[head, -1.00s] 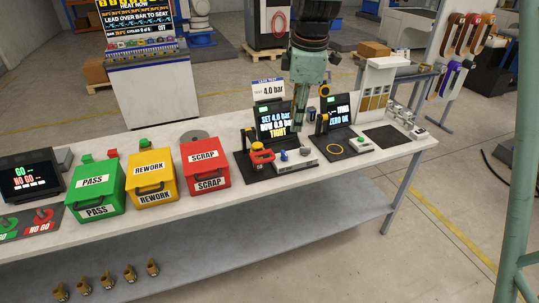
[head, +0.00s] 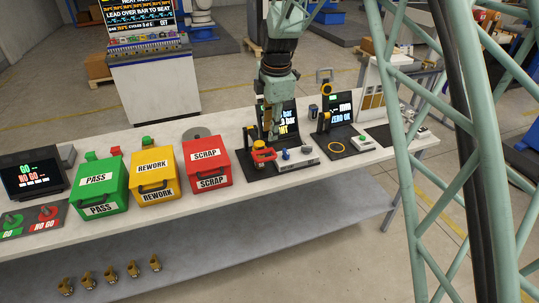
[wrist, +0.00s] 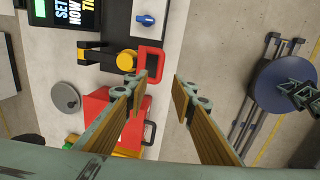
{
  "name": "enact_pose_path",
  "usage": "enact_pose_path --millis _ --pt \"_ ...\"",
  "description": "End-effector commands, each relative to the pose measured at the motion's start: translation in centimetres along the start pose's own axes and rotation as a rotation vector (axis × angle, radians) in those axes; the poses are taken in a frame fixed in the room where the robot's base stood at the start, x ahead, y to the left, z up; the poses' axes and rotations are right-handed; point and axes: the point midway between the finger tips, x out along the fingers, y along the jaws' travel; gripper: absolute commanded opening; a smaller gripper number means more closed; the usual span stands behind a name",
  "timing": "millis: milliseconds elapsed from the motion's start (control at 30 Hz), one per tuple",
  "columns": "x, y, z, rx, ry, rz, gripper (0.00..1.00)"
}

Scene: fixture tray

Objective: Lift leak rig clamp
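The leak rig clamp has a red loop handle (head: 263,155) at the front of the leak rig in the head view. In the wrist view the red handle (wrist: 150,58) lies just beyond my left finger, beside a round yellow part (wrist: 126,60) and black clamp arms (wrist: 94,52). My gripper (head: 269,135) hangs pointing down just above the clamp. In the wrist view my gripper (wrist: 159,82) is open, with nothing between its fingers. The handle is left of the gap between the fingertips. I cannot tell whether a finger touches it.
The red SCRAP bin (head: 206,163) stands close to the left of the rig. A blue knob (head: 286,154) sits right of the clamp. The rig screen (head: 285,120) stands behind, partly hidden by my gripper. Floor shows beyond the bench's front edge.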

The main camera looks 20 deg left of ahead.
Motion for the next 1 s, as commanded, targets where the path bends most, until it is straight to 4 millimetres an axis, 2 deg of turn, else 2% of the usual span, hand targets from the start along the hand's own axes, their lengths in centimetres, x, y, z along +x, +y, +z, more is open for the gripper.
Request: enact_pose_path --millis 367,567,1000 --pt "0.1 0.0 0.0 0.001 0.000 0.000 0.24" --pt "0.9 0.0 0.0 0.001 0.000 -0.001 0.24" --pt "5.4 -0.1 0.0 0.001 0.000 -0.002 0.24"
